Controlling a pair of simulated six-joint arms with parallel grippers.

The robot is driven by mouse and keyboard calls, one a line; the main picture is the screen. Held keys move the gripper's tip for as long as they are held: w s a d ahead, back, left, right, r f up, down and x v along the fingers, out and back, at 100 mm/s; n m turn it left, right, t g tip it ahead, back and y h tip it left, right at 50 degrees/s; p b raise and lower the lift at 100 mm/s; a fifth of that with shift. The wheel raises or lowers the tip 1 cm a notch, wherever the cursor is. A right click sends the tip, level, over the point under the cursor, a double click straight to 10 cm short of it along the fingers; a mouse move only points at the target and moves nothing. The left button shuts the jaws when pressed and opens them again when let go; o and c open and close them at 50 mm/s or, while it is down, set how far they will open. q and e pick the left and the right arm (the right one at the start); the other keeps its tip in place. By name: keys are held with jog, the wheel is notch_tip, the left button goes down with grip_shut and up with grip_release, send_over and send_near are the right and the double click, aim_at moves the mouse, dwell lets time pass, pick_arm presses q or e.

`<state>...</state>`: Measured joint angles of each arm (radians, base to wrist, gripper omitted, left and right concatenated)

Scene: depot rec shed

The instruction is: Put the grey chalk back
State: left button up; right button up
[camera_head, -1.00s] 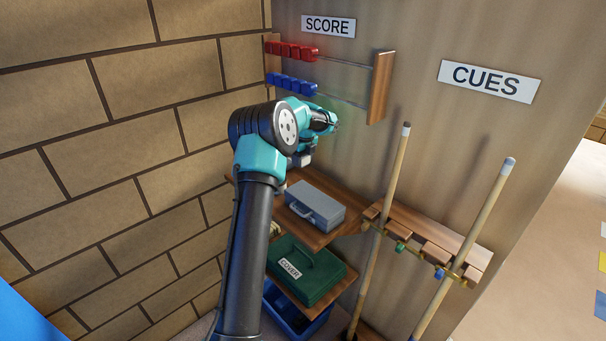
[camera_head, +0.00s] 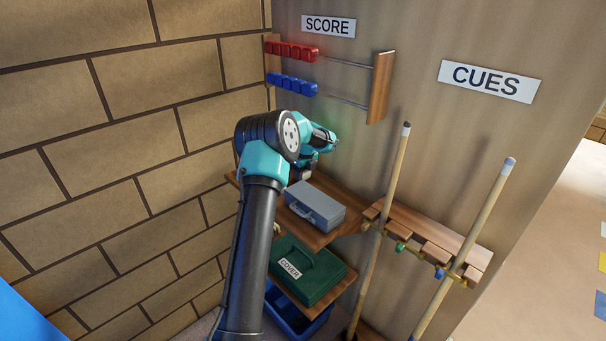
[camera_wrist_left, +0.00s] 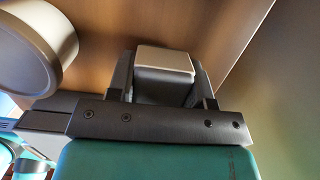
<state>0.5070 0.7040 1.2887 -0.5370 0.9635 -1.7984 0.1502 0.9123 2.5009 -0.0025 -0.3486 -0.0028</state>
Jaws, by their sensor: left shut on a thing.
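My left gripper (camera_wrist_left: 163,78) is shut on a small grey block, the grey chalk (camera_wrist_left: 165,61), which sits between its two dark fingers in the left wrist view. In the head view the left gripper (camera_head: 304,173) is low in front of the wall, just above the back of the wooden top shelf (camera_head: 346,196). It is mostly behind my own wrist there, and the chalk cannot be made out. In the wrist view brown wood lies beyond the chalk; I cannot tell whether the chalk touches it. My right gripper is not in view.
A grey case (camera_head: 316,206) stands on the top shelf close to the gripper. A pale round container (camera_wrist_left: 30,45) is left of the gripper in the wrist view. A cue rack (camera_head: 430,232) is to the right.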

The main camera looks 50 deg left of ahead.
pick_arm(q)
jog(key=shift+w+f, duration=0.15)
jog(key=shift+f, duration=0.1)
jog(key=o, duration=0.8)
jog(key=shift+o, duration=0.2)
jog(key=shift+r, duration=0.1)
jog(key=shift+d+r, duration=0.2)
jog(key=shift+r, duration=1.05)
jog(key=shift+d+r, duration=0.2)
jog(key=shift+r, duration=1.05)
jog(key=shift+d+r, duration=0.2)
jog(key=shift+r, duration=1.05)
